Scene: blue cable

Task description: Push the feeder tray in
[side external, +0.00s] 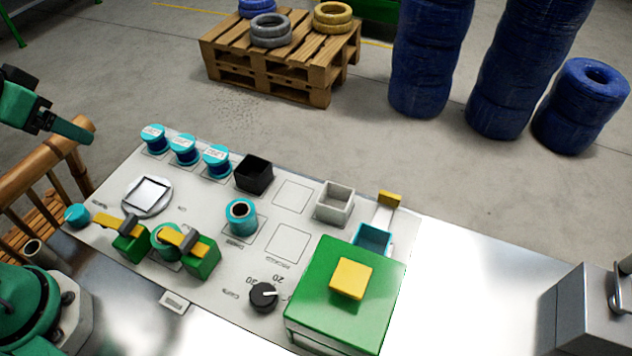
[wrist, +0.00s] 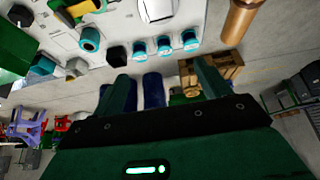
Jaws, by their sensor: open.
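The feeder tray (side external: 373,240) is a teal, open-topped tray sticking out from the back of a green box (side external: 325,295) at the right end of the white panel. A pale strip with a yellow tab (side external: 389,199) stands at its outer end. My gripper (side external: 88,137) is at the far left of the side view, raised beyond the panel's left end and well apart from the tray. The wrist view shows its two green fingers (wrist: 162,78) spread with nothing between them.
The panel (side external: 180,215) carries teal spools (side external: 184,150), a black bin (side external: 254,174), a white bin (side external: 334,203), green clamps with yellow levers (side external: 130,240) and a black knob (side external: 263,296). Bare metal table (side external: 460,290) lies right of the green box. A pallet (side external: 280,65) stands on the floor behind.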

